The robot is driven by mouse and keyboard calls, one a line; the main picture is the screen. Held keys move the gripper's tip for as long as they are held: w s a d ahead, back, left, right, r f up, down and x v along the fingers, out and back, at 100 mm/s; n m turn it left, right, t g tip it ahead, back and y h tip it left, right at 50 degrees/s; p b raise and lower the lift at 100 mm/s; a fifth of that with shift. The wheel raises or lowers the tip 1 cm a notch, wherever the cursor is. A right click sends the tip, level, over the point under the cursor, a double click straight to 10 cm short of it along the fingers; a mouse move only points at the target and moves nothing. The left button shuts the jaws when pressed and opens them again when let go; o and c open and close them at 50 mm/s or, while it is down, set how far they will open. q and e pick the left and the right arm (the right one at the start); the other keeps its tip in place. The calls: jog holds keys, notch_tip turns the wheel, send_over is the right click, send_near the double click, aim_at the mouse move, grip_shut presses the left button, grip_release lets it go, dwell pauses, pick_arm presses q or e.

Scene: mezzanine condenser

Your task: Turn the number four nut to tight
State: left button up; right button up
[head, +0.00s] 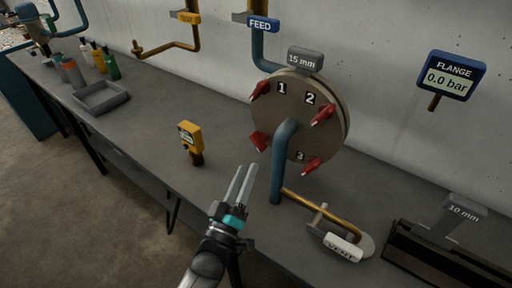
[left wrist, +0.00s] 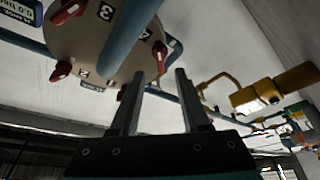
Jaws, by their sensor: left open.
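A round flange disc (head: 305,140) stands upright at the wall, with red winged nuts around its face. Labels 1, 2 and 3 are readable. In the left wrist view, which is turned over, this nut (left wrist: 160,52) shows just beyond my fingertips. My left gripper (head: 244,171) is open and empty, below and left of the nut, apart from it. Its two fingers also show in the left wrist view (left wrist: 160,78). My right gripper is not in view.
A yellow device (head: 190,140) stands on the bench left of my gripper. A brass pipe with a VENT handle (head: 342,246) lies right of it. A 15 mm tag (head: 305,60), FEED sign (head: 263,24) and 0.0 bar display (head: 450,78) surround the disc. A grey tray (head: 101,97) sits far left.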

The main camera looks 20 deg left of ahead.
aim_at(257, 147)
pick_arm(q)
jog(key=x, duration=0.7)
jog(key=shift+w, duration=0.35)
jog(key=shift+c, duration=0.3)
grip_shut()
